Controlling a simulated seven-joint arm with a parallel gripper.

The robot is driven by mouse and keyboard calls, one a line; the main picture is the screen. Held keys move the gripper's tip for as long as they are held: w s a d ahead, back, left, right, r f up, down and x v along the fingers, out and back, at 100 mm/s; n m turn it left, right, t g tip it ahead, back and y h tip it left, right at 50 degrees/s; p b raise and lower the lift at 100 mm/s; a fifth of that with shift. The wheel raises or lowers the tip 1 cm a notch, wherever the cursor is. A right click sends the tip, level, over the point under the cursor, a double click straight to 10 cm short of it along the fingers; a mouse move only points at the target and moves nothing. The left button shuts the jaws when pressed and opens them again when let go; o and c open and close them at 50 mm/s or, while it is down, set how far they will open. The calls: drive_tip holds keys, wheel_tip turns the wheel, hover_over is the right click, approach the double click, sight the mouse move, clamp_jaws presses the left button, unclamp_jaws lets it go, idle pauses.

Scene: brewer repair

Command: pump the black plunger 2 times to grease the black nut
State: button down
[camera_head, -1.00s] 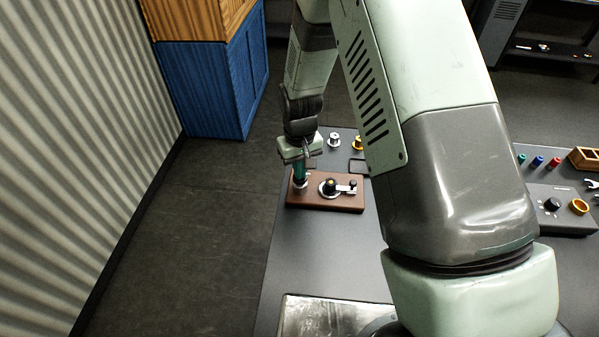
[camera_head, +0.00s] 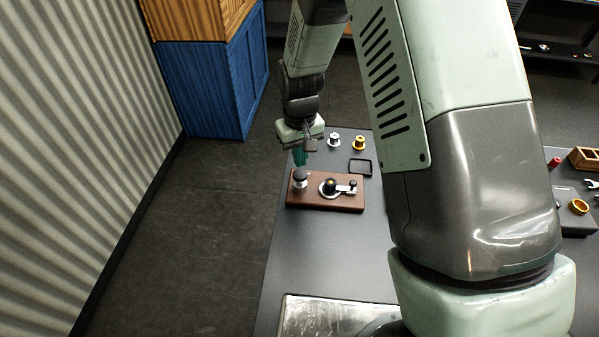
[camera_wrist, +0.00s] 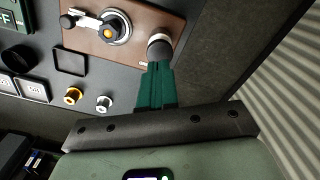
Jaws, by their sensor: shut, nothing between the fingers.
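The black plunger (camera_head: 300,175) stands upright in a pale metal collar at the left end of the brown board. It also shows in the wrist view (camera_wrist: 159,47). My gripper (camera_head: 300,164) is shut and empty, with its teal fingers pointing down just above the plunger's cap. In the wrist view the fingertips (camera_wrist: 159,66) are close to the cap; I cannot tell whether they touch it. The black nut (camera_head: 330,184) with a yellow centre sits on a round silver plate right of the plunger, and also shows in the wrist view (camera_wrist: 109,32).
The brown board (camera_head: 318,201) lies on the grey table and also carries a small lever. A silver part (camera_head: 334,140), a gold part (camera_head: 358,143) and a black square tray (camera_head: 350,168) are behind it. My own arm covers the table's right side.

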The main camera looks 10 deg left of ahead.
drive_tip(key=shift+r, duration=0.25)
drive_tip(key=shift+r, duration=3)
drive_tip(key=shift+r, duration=0.1)
drive_tip(key=s+d+r+m+t, duration=0.1)
drive_tip(key=s+d+r, duration=0.3)
drive_tip(key=r, duration=0.5)
drive_tip(key=s+d+r+m+t, duration=0.1)
drive_tip(key=s+d+r+t, duration=0.15)
drive_tip(key=d+r, duration=0.45)
drive_tip(key=s+d+r+m+t, duration=0.1)
drive_tip(key=s+d+r, duration=0.2)
drive_tip(key=s, duration=0.5)
drive_tip(key=s+d+r+m+t, duration=0.1)
drive_tip(key=s+d+r+m, duration=0.1)
drive_tip(key=s+r, duration=0.4)
drive_tip(key=s+d, duration=0.1)
drive_tip(key=s, duration=0.2)
drive_tip(key=shift+m, duration=0.3)
